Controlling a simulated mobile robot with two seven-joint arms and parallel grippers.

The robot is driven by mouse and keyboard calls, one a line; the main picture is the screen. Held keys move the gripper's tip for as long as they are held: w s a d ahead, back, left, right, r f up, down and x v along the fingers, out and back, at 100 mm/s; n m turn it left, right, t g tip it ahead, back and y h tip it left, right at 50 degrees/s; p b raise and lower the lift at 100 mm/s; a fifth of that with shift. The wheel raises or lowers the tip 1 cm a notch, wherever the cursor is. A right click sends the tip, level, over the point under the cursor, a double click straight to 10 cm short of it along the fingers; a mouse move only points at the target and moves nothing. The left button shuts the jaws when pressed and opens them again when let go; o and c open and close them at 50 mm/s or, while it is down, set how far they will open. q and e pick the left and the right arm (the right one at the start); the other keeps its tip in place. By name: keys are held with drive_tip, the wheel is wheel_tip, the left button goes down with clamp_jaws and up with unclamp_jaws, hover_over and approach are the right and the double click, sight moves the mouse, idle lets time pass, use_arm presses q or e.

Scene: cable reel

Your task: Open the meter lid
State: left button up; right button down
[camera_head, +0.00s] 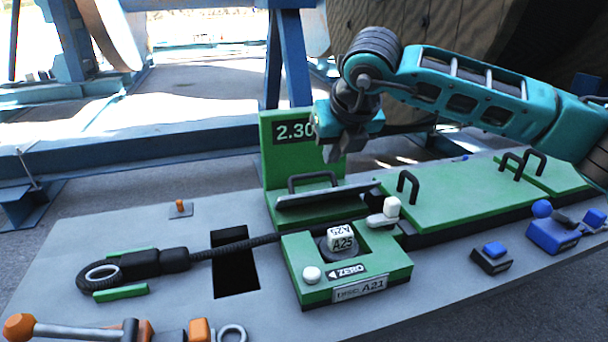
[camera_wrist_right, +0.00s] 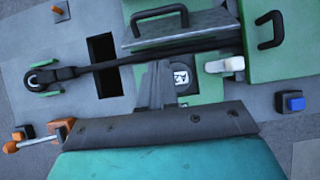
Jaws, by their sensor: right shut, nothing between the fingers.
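The green meter (camera_head: 300,262) stands on the grey bench with a square opening, where a white block marked A25 (camera_head: 341,238) shows. The meter lid (camera_head: 330,196), a flat plate with a black handle (camera_head: 312,178), is at the back of the opening. It is seen almost edge-on and does not cover the block; its exact tilt is hard to tell. The lid also shows in the right wrist view (camera_wrist_right: 185,28). My right gripper (camera_head: 333,156) is shut and empty, above the lid near the 2.30 panel. Its fingers show in the wrist view (camera_wrist_right: 154,85). My left gripper is out of view.
A green panel reading 2.30 (camera_head: 272,155) stands behind the lid. A white-topped latch (camera_head: 388,212) sits at the meter's right. A black cable (camera_head: 235,246) runs left past a dark slot (camera_head: 234,275). Green covers with black handles (camera_head: 470,195) lie at right.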

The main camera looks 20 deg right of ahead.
hover_over(318, 194)
drive_tip(key=s, duration=0.2)
wheel_tip(318, 194, down, 8)
drive_tip(key=shift+w+f, duration=0.25)
drive_tip(key=shift+w, duration=0.25)
drive_tip(key=shift+w+f, duration=0.25)
drive_tip(key=shift+w, duration=0.25)
drive_tip(key=shift+w+f, duration=0.2)
drive_tip(key=shift+w, duration=0.85)
drive_tip(key=shift+r, duration=0.1)
